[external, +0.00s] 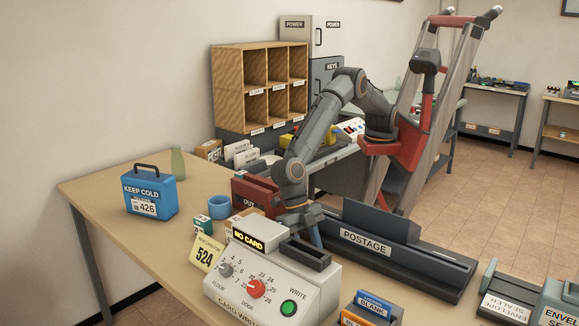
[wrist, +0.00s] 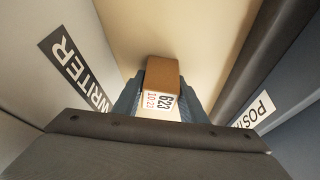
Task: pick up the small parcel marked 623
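The small parcel marked 623 (wrist: 161,75) is a brown box with a white label, seen in the wrist view. My gripper (wrist: 162,91) has one finger on each side of it. The fingers lie close against both sides with no gap visible, so it looks shut on the parcel. How high the parcel is above the table cannot be told. In the external view my gripper (external: 303,226) is low, behind the card writer (external: 262,275) and beside the postage scale (external: 395,246). Its fingertips and the parcel are hidden there.
The card writer and the postage scale flank my gripper closely. The red OUT tray (external: 254,192) stands just behind. A blue cup (external: 218,208), a 524 card (external: 206,252) and a blue KEEP COLD box (external: 149,194) are to the left. The table (external: 100,187) has free room at its left end.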

